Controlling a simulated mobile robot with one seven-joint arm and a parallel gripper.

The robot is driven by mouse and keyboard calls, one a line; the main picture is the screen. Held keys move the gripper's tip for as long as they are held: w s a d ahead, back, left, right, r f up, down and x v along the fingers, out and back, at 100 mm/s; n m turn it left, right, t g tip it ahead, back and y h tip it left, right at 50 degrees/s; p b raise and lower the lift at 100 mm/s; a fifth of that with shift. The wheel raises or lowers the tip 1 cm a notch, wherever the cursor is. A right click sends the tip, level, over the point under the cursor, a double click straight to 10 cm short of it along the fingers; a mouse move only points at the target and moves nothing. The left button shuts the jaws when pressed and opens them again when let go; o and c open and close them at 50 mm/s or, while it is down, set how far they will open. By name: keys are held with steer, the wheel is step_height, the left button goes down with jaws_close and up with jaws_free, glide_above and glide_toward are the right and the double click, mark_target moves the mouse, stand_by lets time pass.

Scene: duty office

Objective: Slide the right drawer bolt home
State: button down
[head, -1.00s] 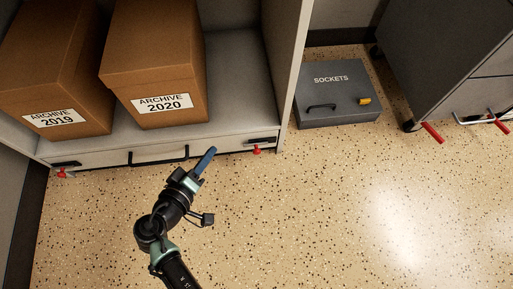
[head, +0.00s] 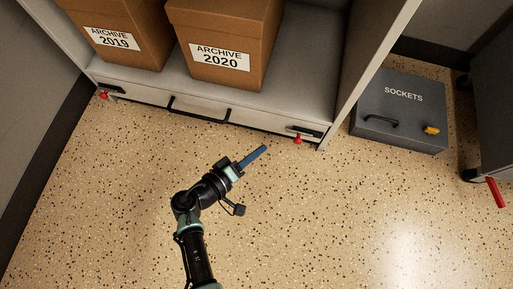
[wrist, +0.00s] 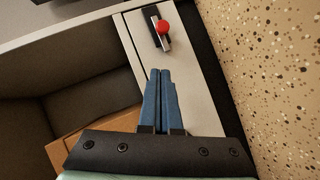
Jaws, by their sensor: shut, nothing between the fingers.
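The right drawer bolt (head: 298,139) has a red knob and a dark mount at the right end of the low drawer front (head: 255,119). In the wrist view its red knob (wrist: 163,27) sits on a metal bar ahead of my fingertips. My gripper (head: 264,149) is shut and empty, its blue fingers pointing toward the bolt from the lower left. In the wrist view the fingers of my gripper (wrist: 160,72) lie side by side, apart from the knob. The left drawer bolt (head: 104,95), also with a red knob, is at the drawer's left end.
The drawer has a black handle (head: 199,112) in its middle. Archive boxes (head: 225,75) stand on the shelf above. A grey sockets case (head: 400,111) lies on the floor right of the cabinet's side panel (head: 376,70). The speckled floor in front is clear.

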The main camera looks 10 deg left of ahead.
mark_target(298, 137)
steer(key=w+d+f+b, duration=0.4)
steer(key=w+d+b, duration=0.1)
steer(key=w+d, duration=0.1)
steer(key=shift+d, duration=0.35)
steer(key=shift+d, duration=2.1)
steer(key=shift+r, duration=0.15)
